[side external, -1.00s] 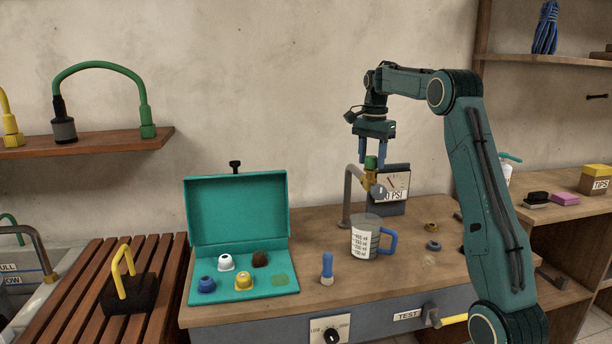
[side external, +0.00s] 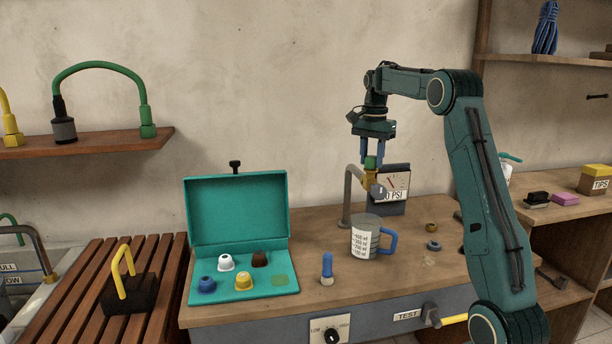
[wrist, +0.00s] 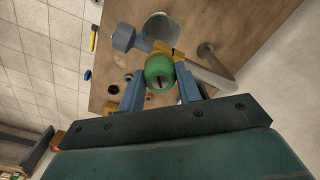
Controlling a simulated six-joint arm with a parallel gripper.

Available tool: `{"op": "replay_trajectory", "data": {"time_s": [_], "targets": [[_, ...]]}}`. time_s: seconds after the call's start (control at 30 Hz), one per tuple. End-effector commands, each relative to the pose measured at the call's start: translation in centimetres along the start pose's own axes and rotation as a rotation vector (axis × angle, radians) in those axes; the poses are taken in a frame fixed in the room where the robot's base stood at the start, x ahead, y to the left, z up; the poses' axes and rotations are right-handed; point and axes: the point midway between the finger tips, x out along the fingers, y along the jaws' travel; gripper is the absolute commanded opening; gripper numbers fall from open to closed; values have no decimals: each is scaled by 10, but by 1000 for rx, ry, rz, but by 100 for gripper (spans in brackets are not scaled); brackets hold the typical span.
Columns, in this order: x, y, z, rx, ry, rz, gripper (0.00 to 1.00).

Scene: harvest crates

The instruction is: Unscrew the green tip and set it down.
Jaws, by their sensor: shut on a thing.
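The green tip (side external: 371,162) sits on top of the brass-coloured fitting (side external: 369,179) at the end of the bent grey pipe (side external: 348,195). My gripper (side external: 373,157) points down over it, with its two blue fingers shut on the green tip. In the wrist view the green tip (wrist: 159,70) shows a slotted centre between the fingertips. Whether its thread is still engaged cannot be seen. The teal case (side external: 237,211) stands open at left, with blue, white, brown and yellow tips and a bare green-marked spot (side external: 279,281).
A jug with a blue handle (side external: 366,240) stands below the fitting, and a pressure gauge (side external: 395,183) is close behind. A blue upright piece (side external: 327,266) stands between case and jug. Small rings (side external: 432,245) lie at right. Some bare bench lies in front.

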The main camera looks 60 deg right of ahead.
Motion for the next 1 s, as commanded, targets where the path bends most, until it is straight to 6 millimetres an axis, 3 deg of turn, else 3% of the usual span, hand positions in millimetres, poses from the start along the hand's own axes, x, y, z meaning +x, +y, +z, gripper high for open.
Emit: {"op": "replay_trajectory", "data": {"time_s": [1.0], "targets": [[0,0,0,-164,0,0,21]]}}
